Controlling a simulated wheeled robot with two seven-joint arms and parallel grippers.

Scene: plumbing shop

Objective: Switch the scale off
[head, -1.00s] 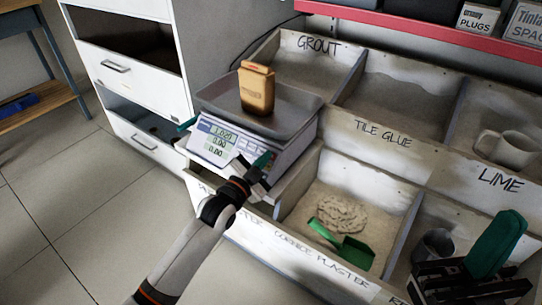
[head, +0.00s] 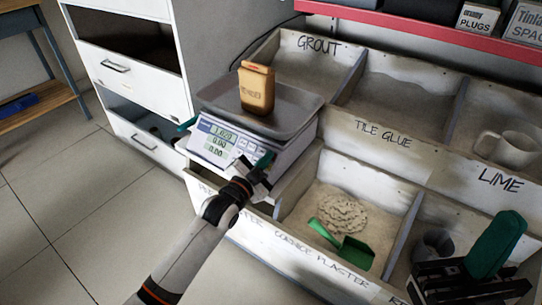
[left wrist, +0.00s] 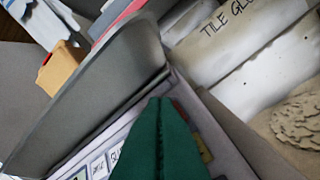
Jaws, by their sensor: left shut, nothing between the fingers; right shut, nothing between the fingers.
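The scale (head: 216,142) stands at the left end of the bins, its display lit with digits on three rows. An orange-brown container (head: 257,88) stands on its grey pan (head: 290,105). My left gripper (head: 264,161) is shut and empty at the right part of the scale's front key panel. In the left wrist view its green fingers (left wrist: 160,125) are together over the panel, hiding some keys; coloured keys (left wrist: 190,125) show to their right. I cannot tell whether the tips touch. My right gripper (head: 497,242) is shut and empty at the lower right.
Sand-filled bins lie right of the scale; one holds a green scoop (head: 350,250) by a powder heap (head: 340,214). A mug (head: 512,149) sits in the lime bin and a grey cup (head: 432,245) below. A white drawer cabinet (head: 140,85) stands left. The floor is clear.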

